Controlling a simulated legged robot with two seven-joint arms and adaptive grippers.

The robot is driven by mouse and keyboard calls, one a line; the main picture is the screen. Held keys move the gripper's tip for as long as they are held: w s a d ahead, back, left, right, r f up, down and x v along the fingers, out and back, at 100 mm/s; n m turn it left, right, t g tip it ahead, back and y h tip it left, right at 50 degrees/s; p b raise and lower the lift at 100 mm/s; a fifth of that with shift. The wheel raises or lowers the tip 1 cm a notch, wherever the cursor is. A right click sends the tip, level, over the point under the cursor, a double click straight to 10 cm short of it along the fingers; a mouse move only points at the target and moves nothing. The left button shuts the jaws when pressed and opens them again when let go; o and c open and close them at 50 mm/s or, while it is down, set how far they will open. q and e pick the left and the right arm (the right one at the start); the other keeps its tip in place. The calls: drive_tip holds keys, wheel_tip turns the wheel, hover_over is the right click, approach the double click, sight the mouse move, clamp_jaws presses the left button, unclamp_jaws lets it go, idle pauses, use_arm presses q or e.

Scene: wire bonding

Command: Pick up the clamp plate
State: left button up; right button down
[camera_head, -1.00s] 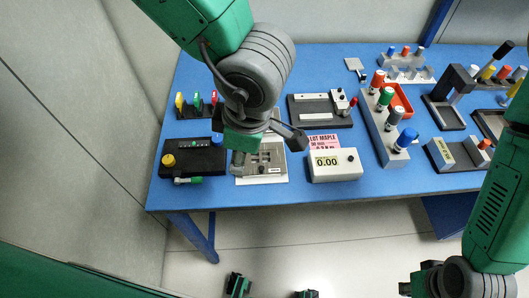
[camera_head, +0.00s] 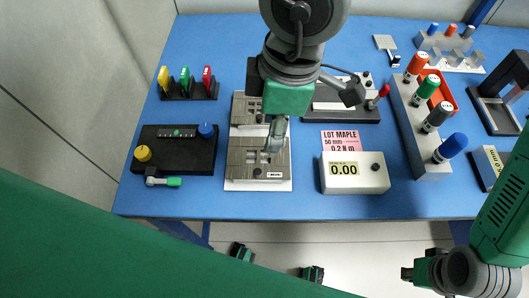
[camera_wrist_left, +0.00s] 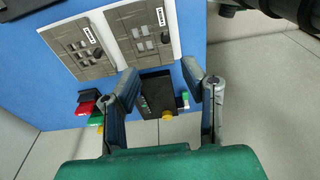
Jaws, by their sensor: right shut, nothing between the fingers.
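Two grey slotted plates lie on white bases, a front plate (camera_head: 240,165) and a rear plate (camera_head: 243,108). Which one is the clamp plate I cannot tell. In the left wrist view one plate (camera_wrist_left: 80,48) shows at the upper left and the other (camera_wrist_left: 143,32) at the top middle. My left gripper (camera_head: 312,120) is above the plates' right side and partly hides them. The left wrist view shows the gripper (camera_wrist_left: 160,80) with its fingers apart and nothing between them. My right gripper (camera_head: 408,274) is shut and empty at the lower right, away from the table.
A black box with knobs (camera_head: 175,158) and a green-handled tool (camera_head: 165,182) are left of the plates. A white meter (camera_head: 355,185) and pink label (camera_head: 340,140) are to the right. A grey block (camera_head: 410,125) holds several coloured-capped cylinders. Blue table (camera_head: 220,40) is clear at the back left.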

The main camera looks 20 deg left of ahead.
use_arm(q)
drive_tip(key=b, duration=0.2)
hover_over(258, 171)
drive_tip(key=w, duration=0.1)
drive_tip(key=f, duration=0.8)
drive_tip(key=shift+d, duration=0.35)
drive_tip(key=shift+d+f, duration=0.15)
drive_tip(key=shift+f, duration=0.35)
drive_tip(key=f, duration=0.3)
drive_tip(key=s+a+f+b, duration=0.1)
drive_tip(key=shift+f, duration=0.25)
clamp_jaws()
